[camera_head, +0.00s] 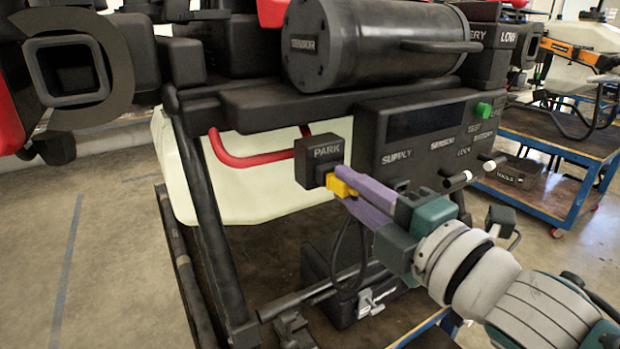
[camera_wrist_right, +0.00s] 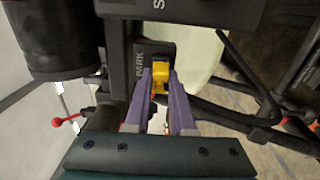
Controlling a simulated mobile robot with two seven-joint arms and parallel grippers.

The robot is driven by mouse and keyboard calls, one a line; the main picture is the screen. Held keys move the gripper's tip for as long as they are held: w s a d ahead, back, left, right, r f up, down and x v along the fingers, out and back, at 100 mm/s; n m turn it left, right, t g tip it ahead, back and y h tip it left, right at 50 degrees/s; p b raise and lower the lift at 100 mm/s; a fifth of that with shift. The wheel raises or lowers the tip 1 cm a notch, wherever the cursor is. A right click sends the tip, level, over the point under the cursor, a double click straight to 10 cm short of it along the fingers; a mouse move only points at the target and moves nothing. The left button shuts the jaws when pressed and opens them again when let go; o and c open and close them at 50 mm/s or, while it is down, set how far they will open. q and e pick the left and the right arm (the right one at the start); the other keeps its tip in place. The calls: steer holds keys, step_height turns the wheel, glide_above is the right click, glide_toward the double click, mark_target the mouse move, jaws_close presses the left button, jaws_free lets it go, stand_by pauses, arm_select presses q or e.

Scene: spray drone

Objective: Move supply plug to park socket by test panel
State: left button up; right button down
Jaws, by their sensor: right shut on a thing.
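The supply plug (camera_head: 342,186) is yellow and sits between the purple fingers of my right gripper (camera_head: 354,193), which is shut on it. The plug is at the front of the black PARK socket block (camera_head: 320,161), touching or very close; I cannot tell how deep it sits. The right wrist view shows the yellow plug (camera_wrist_right: 160,76) between the fingertips (camera_wrist_right: 159,88), against the PARK block (camera_wrist_right: 141,65). The black test panel (camera_head: 425,135) is just right of the block, with SUPPLY lettering and a green button. My left gripper is not in view.
A black SENSOR cylinder (camera_head: 375,45) hangs above the panel. A red tube (camera_head: 250,158) runs left of the block. Dark frame legs (camera_head: 205,200) stand at left. A black cable (camera_head: 345,265) hangs below the plug. A blue cart (camera_head: 545,150) stands at right.

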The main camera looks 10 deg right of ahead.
steer(key=shift+w+a, duration=0.1)
steer(key=shift+w, duration=0.1)
steer(key=c, duration=0.7)
jaws_free()
steer(key=v, duration=0.9)
steer(key=shift+s+b, duration=0.3)
steer(key=shift+s, duration=0.05)
steer(key=shift+d, duration=0.2)
